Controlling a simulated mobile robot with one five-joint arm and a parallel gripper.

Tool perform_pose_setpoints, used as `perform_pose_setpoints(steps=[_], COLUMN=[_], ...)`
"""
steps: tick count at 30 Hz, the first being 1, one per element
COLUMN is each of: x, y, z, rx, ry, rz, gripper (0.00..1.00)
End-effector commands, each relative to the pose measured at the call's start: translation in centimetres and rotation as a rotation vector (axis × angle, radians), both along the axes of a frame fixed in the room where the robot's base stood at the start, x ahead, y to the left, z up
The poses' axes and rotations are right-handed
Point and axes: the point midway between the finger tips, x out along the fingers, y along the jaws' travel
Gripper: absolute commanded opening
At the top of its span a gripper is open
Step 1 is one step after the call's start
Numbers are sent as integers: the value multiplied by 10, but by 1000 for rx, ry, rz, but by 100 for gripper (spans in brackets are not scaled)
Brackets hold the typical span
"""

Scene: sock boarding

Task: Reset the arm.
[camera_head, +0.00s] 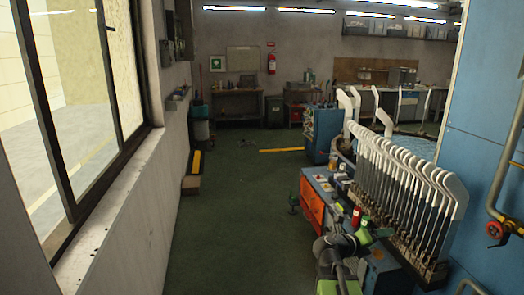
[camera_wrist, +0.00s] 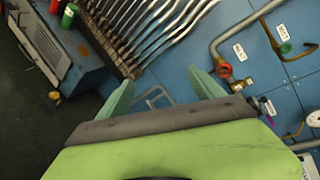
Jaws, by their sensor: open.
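My gripper (camera_wrist: 160,78) shows in the wrist view with its two pale green fingers spread apart. Nothing is between the fingers. Blue panelling and a grey bent bracket show beyond them. In the head view my green and grey arm (camera_head: 338,265) is at the lower middle right, in front of the row of leg-shaped sock boards (camera_head: 415,185). The fingers cannot be made out clearly there. The boards also show at the top of the wrist view (camera_wrist: 150,25), apart from the fingers.
An orange-fronted workbench (camera_head: 312,207) with small items stands left of the boards. A red can (camera_head: 356,216) stands near my arm. Pipes with a red valve (camera_head: 496,230) run along the blue panel at right.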

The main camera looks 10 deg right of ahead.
Motion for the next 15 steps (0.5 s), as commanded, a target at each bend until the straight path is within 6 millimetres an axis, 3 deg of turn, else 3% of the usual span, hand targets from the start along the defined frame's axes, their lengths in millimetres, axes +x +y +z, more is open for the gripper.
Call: perform_pose_setpoints(steps=[1,4,8,12,15], x=[9,16,11,-8,-24], y=[32,96,179,256,295], z=[-19,-63,-115,-154,-169], rx=[119,418,794,1061,1120], ry=[-110,-379,-718,-1016,-1187], rz=[-11,-125,-436,-930,-1322], gripper=[77,77,77,77,77])
